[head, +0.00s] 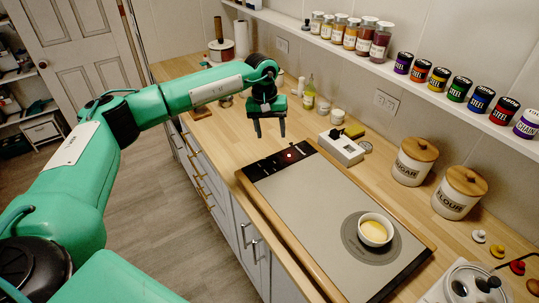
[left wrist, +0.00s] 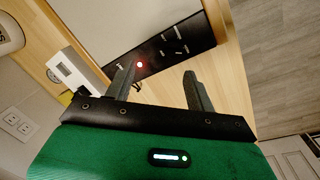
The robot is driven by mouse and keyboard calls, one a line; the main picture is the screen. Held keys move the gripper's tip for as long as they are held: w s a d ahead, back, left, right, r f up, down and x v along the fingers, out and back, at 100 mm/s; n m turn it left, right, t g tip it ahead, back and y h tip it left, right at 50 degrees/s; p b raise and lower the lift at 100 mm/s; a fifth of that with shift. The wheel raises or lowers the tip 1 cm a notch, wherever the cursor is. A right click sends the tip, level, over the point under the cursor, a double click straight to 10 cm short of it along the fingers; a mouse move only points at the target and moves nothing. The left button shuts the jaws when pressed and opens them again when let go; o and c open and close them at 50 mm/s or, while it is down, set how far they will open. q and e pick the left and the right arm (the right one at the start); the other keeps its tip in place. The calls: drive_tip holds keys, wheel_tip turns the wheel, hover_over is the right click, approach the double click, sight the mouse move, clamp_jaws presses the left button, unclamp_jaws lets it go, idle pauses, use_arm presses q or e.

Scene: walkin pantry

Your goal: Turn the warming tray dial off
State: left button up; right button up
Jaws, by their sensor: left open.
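The warming tray (head: 310,205) lies on the wooden counter, a flat grey plate with a black control strip (head: 270,164) at its far end. A red light (head: 291,155) glows on that strip. The strip and the red light (left wrist: 139,64) also show in the left wrist view, with pale marks beside the light. The dial's shape and setting are too small to tell. My left gripper (head: 270,134) is open and empty, pointing down above the counter just beyond the strip. In the left wrist view its fingers (left wrist: 158,84) are spread apart, with the red light near one fingertip. My right gripper is out of view.
A bowl of yellow food (head: 374,231) stands on the tray's near end. A white box-like device (head: 341,147) sits close beside the strip. Sugar (head: 413,160) and flour (head: 459,192) canisters stand along the wall. Jars line the shelf above.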

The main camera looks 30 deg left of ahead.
sight(267, 159)
use_arm(q)
drive_tip(key=shift+y, duration=0.4)
drive_tip(key=f+p, duration=0.1)
drive_tip(key=f, duration=0.3)
drive_tip(key=a+f+p, duration=0.1)
drive_tip(key=f+p, duration=0.1)
drive_tip(key=f, duration=0.1)
drive_tip(key=f+p, duration=0.2)
drive_tip(key=f, duration=0.2)
drive_tip(key=shift+w+a+f, duration=0.15)
drive_tip(key=shift+a+f, duration=0.05)
drive_tip(key=shift+f, duration=0.7)
drive_tip(key=c, duration=0.9)
